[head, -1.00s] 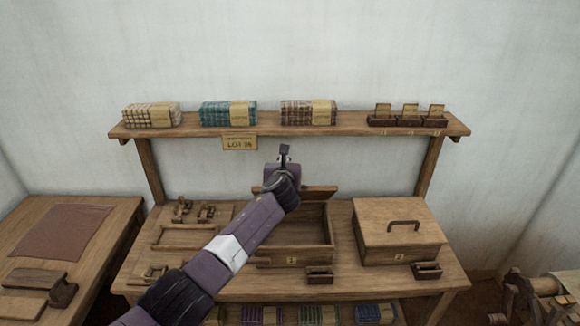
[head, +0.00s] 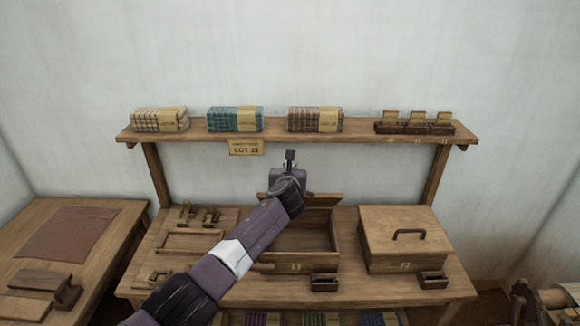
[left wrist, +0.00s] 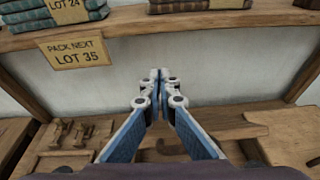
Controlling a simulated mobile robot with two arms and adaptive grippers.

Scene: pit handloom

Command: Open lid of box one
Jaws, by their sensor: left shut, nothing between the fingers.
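Box one (head: 296,267), a wooden box with a 1 tag on its front, stands on the table with its top open. Its lid (head: 322,200) is raised at the back edge, tilted, and partly hidden by my left arm. My left gripper (head: 290,157) is above the back of the box, in front of the wall and below the shelf. In the left wrist view its two fingers (left wrist: 159,75) meet at the tips with nothing between them. It looks apart from the lid. My right gripper is in neither view.
Box two (head: 400,258), closed with a dark handle, stands to the right. Small wooden holders (head: 324,283) sit in front. A shelf (head: 365,135) with cloth bundles and a LOT 35 sign (head: 246,148) runs behind. A wooden tray (head: 190,242) lies left.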

